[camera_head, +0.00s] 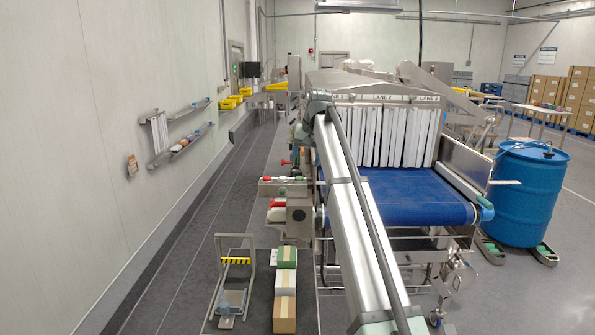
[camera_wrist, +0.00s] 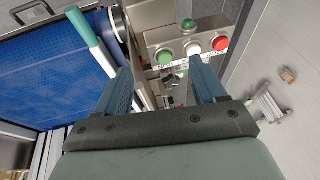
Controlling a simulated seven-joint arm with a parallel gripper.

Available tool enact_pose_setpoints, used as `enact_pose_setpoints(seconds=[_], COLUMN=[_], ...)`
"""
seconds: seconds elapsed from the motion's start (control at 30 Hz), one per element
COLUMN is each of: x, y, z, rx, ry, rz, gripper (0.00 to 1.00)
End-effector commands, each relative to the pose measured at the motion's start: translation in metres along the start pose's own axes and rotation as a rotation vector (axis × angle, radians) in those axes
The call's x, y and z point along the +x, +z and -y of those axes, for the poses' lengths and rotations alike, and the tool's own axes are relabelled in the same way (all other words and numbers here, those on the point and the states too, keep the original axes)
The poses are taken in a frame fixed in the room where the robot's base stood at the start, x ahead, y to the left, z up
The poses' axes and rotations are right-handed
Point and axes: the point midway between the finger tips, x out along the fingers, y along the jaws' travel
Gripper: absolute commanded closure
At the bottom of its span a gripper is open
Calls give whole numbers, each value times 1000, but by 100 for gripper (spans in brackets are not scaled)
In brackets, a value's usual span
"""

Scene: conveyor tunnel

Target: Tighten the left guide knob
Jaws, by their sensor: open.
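My gripper (camera_wrist: 166,82) is open in the wrist view, with two blue-grey fingers spread apart and nothing clearly between them. Beyond the fingertips is a steel control box (camera_wrist: 160,40) with green, white and red buttons. A small dark part (camera_wrist: 172,80) shows between the fingers below the buttons; I cannot tell whether it is the left guide knob. A white rail with a teal end (camera_wrist: 85,38) lies left of the fingers, beside the blue belt (camera_wrist: 45,70). In the head view my arm covers the belt's left side, and neither gripper nor left guide knob can be made out.
The conveyor's blue belt (camera_head: 415,193) leads under white strip curtains (camera_head: 385,135). The control box (camera_head: 283,187) stands on its left side. Boxes (camera_head: 285,285) are stacked on the floor by a steel cart (camera_head: 232,295). A blue drum (camera_head: 530,195) stands right.

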Motion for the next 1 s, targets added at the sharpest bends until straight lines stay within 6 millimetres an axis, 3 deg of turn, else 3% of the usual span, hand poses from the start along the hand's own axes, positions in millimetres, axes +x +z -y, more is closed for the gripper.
enact_pose_setpoints(seconds=[0.03, 0.37, 0.5, 0.77, 1.0], x=[1, 0, 17, 35, 73], y=[-18, -99, -123, -130, -132], z=[3, 22, 22, 20, 17], rx=[-15, -122, -161, -178, -177], ry=[7, 50, 86, 102, 102], rz=[-5, -54, -55, -57, -56], gripper=[30, 30, 30, 30, 30])
